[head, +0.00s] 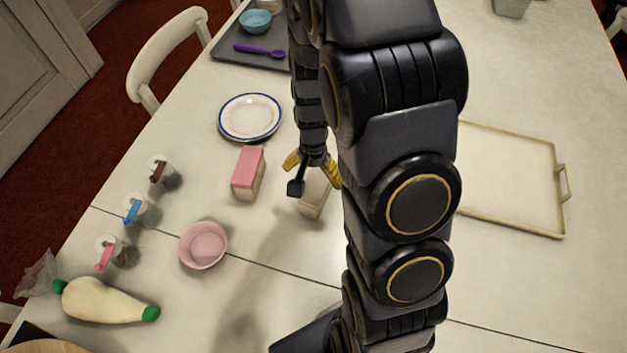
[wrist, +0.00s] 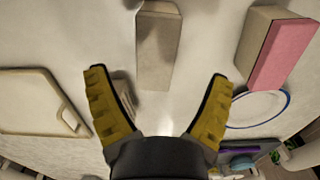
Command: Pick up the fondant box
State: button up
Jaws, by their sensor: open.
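A plain beige box (head: 313,204) stands on the table just below my gripper (head: 314,174), partly hidden by it in the head view. In the wrist view this beige box (wrist: 158,48) lies beyond and between the spread yellow fingers of my gripper (wrist: 158,74). A second box (head: 246,182), cream with a pink face, stands to its left; it also shows at the upper right of the wrist view (wrist: 284,52). No readable label tells which is the fondant box. My gripper is open and empty; no contact with either box is visible.
A blue-rimmed plate (head: 250,117) lies behind the pink-faced box, a pink bowl (head: 203,245) in front. Small coloured-handled items (head: 134,211) and a piping bag (head: 105,301) are at the left. A cream tray (head: 510,178) lies right; a dark tray (head: 232,49) is at the back.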

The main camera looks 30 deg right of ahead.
aim_at(317, 183)
notch_tip(317, 183, down, 2)
jog(key=shift+f, duration=0.2)
jog(key=shift+w+d+f, duration=0.1)
jog(key=shift+d+f, duration=0.05)
jog(key=shift+f, duration=0.7)
jog(key=shift+s+d+f, duration=0.1)
jog(key=shift+d+f, duration=0.1)
jog(key=shift+f, duration=0.65)
jog(key=shift+w+d+f, duration=0.1)
jog(key=shift+d+f, duration=0.05)
jog(key=shift+f, duration=0.7)
jog(key=c, duration=1.2)
